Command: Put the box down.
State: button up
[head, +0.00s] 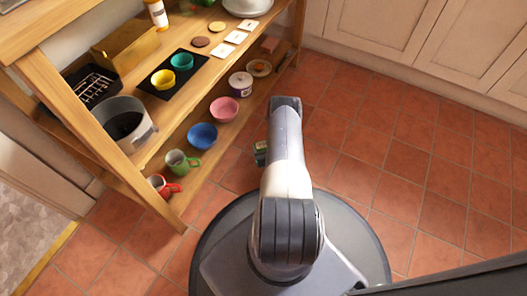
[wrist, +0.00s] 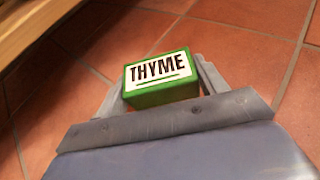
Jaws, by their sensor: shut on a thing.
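The box is a small green one with a white label reading THYME (wrist: 160,72). In the wrist view my gripper (wrist: 162,88) is shut on the box, with a finger at each side of it. The box is held over the red tiled floor. In the head view my arm hides most of the gripper, and only a small dark and green bit of the box (head: 261,148) shows left of the arm. The box is apart from the wooden shelf unit (head: 100,130) to its left.
The shelf's upper board holds a grey pot (head: 125,122), a black mat with yellow and teal bowls (head: 163,79), and white cards (head: 236,37). The lower board holds a pink bowl (head: 224,109), blue bowl (head: 202,136), green mug (head: 181,162) and red mug (head: 163,186). The floor at right is clear.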

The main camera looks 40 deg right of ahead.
notch_tip(320, 180, down, 3)
jog(key=shift+f+b, duration=0.1)
jog(key=shift+b, duration=0.5)
jog(key=o, duration=0.9)
jog(key=shift+o, duration=0.2)
